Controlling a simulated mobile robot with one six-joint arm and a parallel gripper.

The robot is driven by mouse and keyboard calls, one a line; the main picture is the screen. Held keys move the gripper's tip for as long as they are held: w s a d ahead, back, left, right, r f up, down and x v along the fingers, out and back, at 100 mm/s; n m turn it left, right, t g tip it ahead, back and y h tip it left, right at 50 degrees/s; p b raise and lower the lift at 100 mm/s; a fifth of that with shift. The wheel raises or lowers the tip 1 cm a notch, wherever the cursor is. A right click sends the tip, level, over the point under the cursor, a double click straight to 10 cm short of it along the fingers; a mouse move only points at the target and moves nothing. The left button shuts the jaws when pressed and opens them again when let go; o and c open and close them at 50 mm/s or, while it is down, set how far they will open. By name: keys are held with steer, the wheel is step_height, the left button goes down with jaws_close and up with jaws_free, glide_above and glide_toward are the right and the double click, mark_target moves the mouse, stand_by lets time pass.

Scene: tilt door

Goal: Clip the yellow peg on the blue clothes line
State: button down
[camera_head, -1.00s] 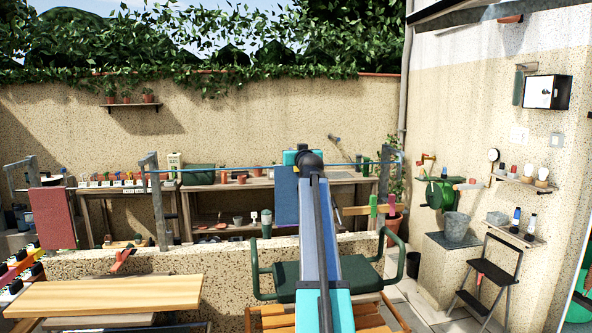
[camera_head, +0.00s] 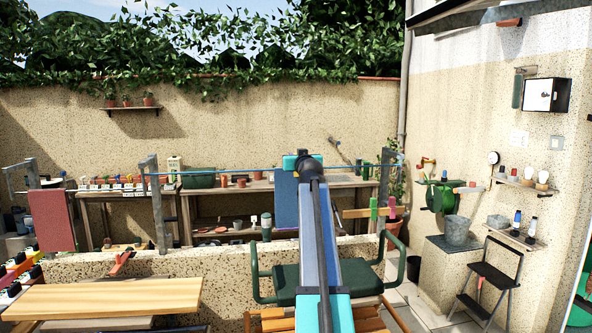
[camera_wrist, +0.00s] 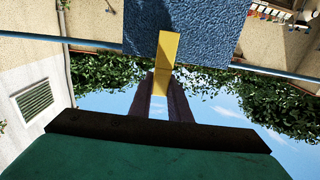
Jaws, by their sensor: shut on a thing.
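In the wrist view, my gripper (camera_wrist: 163,78) is shut on the yellow peg (camera_wrist: 168,50), which juts out from between the fingers. The peg overlaps the blue cloth (camera_wrist: 200,25) at the height of the blue clothes line (camera_wrist: 90,43), which shows on both sides of the cloth. I cannot tell whether the peg's jaws straddle the line and cloth. In the head view, the clothes line (camera_head: 225,168) runs between two grey posts, and the blue cloth (camera_head: 285,200) hangs just left of my arm. My arm hides the gripper's fingers and the peg there.
A red cloth (camera_head: 52,219) hangs at the left. A green peg (camera_head: 374,207) and a pink peg (camera_head: 392,207) sit on a wooden bar right of my arm. A low wall, a wooden bench top (camera_head: 100,296) and a green chair (camera_head: 327,277) stand below the line.

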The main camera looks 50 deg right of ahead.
steer(key=shift+f+b, duration=0.35)
steer(key=shift+f, duration=0.15)
steer(key=c, duration=1.6)
jaws_free()
steer(key=shift+b+v, duration=1.75)
steer(key=shift+v, duration=5.2)
